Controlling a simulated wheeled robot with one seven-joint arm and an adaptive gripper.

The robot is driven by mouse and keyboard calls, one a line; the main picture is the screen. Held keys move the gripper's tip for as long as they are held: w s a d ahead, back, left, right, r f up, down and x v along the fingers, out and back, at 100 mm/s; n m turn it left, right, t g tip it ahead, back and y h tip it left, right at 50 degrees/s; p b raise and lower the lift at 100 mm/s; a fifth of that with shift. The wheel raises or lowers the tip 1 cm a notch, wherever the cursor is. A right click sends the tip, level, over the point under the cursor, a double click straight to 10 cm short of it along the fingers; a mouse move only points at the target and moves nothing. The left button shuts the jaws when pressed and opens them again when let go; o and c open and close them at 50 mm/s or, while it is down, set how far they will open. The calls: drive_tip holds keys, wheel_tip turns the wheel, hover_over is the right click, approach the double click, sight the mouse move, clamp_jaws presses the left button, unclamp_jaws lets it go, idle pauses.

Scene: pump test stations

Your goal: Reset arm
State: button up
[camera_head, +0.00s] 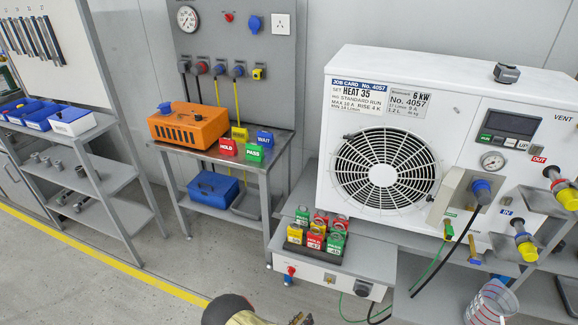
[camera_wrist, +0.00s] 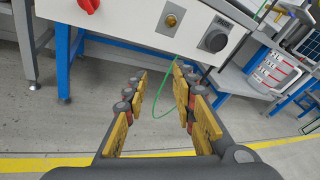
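My gripper (camera_wrist: 159,76) is open and empty in the wrist view. Its two yellow-padded fingers stand apart with grey floor and a thin green cable beyond the gap. The front of a grey bench (camera_wrist: 140,12), with a red knob, a yellow button and a black knob, lies ahead of the fingertips. In the head view only a dark and yellow part of my arm shows at the bottom edge, with a small finger part to its right; most of the arm is out of frame.
A white heat pump unit (camera_head: 450,85) stands on the bench at right, with a black tray of coloured tags (camera_head: 317,238) before it. A clear jug (camera_head: 490,303) is at lower right. An orange box (camera_head: 188,128) sits on a side table. Open floor lies at lower left.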

drive_tip(key=s+d+r+m+g+y+p, duration=0.1)
drive_tip(key=s+d+r+m+g, duration=0.1)
drive_tip(key=s+r+m+g, duration=0.45)
drive_tip(key=s+d+r+m+g, duration=0.3)
drive_tip(key=r+m, duration=0.5)
drive_tip(key=r, duration=0.3)
drive_tip(key=s+d+r+m+g+y+p, duration=0.1)
drive_tip(key=s+d+r+m+g, duration=0.1)
drive_tip(key=s+r+m+g, duration=0.45)
drive_tip(key=s+d+r+m+t+y+p, duration=0.1)
drive_tip(key=d+r+m+t+y, duration=0.1)
drive_tip(key=r, duration=1)
drive_tip(key=s+d+r+m+t+y+p, duration=0.1)
drive_tip(key=r+m, duration=0.5)
drive_tip(key=r, duration=0.6)
drive_tip(key=s+d+r+m+t+y+p, duration=0.2)
drive_tip(key=s+d+r+m+t+y, duration=0.1)
drive_tip(key=r, duration=0.9)
drive_tip(key=d+m+t+y, duration=0.1)
drive_tip(key=t+y, duration=0.1)
drive_tip(key=t, duration=0.1)
drive_tip(key=shift+d, duration=0.15)
drive_tip(key=shift+s, duration=0.1)
